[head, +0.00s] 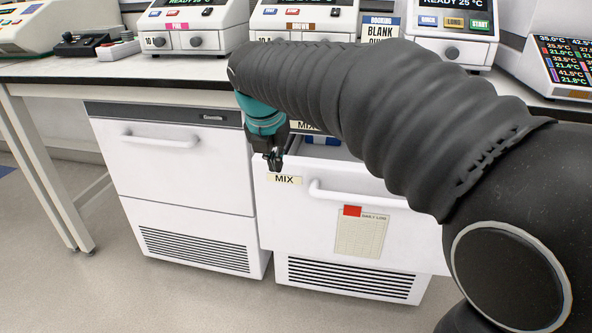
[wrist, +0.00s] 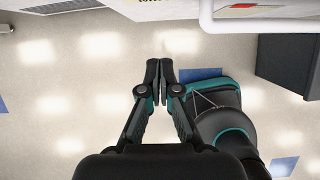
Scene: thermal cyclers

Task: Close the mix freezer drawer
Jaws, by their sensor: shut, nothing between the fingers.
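The mix freezer drawer (head: 298,213) is white with a "MIX" label and a curved white handle (head: 368,196). It stands out from the freezer under the bench, and part of its open top shows behind my gripper. My gripper (head: 274,163) is shut and empty, pointing down near the drawer front's top left edge, above the label. I cannot tell whether it touches the drawer. In the wrist view my gripper (wrist: 159,66) shows shut over the floor, with the white handle (wrist: 262,25) and a drawer front at the top edge.
A second white freezer (head: 176,165) on the left has its front flush and shut. The bench (head: 120,68) above carries several thermal cyclers, a "Blank" booking sign (head: 380,28) and a screen (head: 566,68). My arm hides the drawer's right part. The floor (head: 100,285) in front is clear.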

